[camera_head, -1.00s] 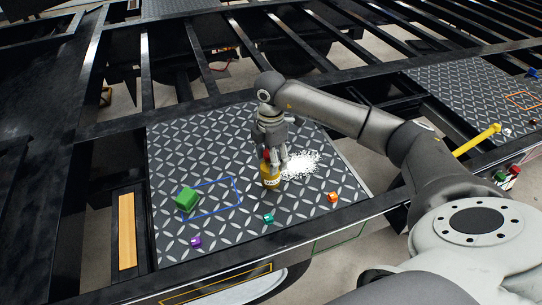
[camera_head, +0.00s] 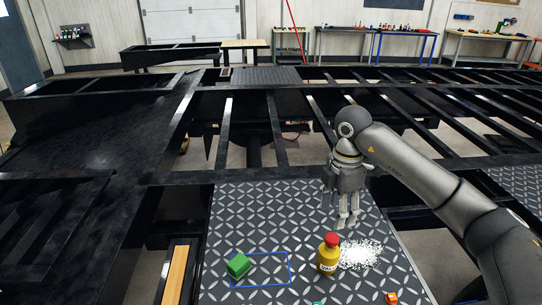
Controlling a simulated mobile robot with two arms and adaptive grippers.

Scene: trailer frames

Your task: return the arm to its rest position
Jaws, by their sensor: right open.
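My right gripper (camera_head: 346,217) hangs from the arm (camera_head: 425,175) that comes in from the right. Its fingers point down and are open and empty. A yellow bottle (camera_head: 327,260) with a red cap stands upright on the diamond-plate panel (camera_head: 262,205), just below and left of the fingertips in the picture. The gripper appears apart from it. A patch of white grains (camera_head: 360,254) lies right of the bottle. My left gripper is out of view.
A green block (camera_head: 238,265) sits at the left edge of a blue outlined rectangle (camera_head: 289,268). An orange piece (camera_head: 391,298) and a teal piece (camera_head: 317,302) show at the bottom edge. Black trailer beams (camera_head: 230,130) with open gaps surround the panel. Workbenches (camera_head: 375,32) stand far back.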

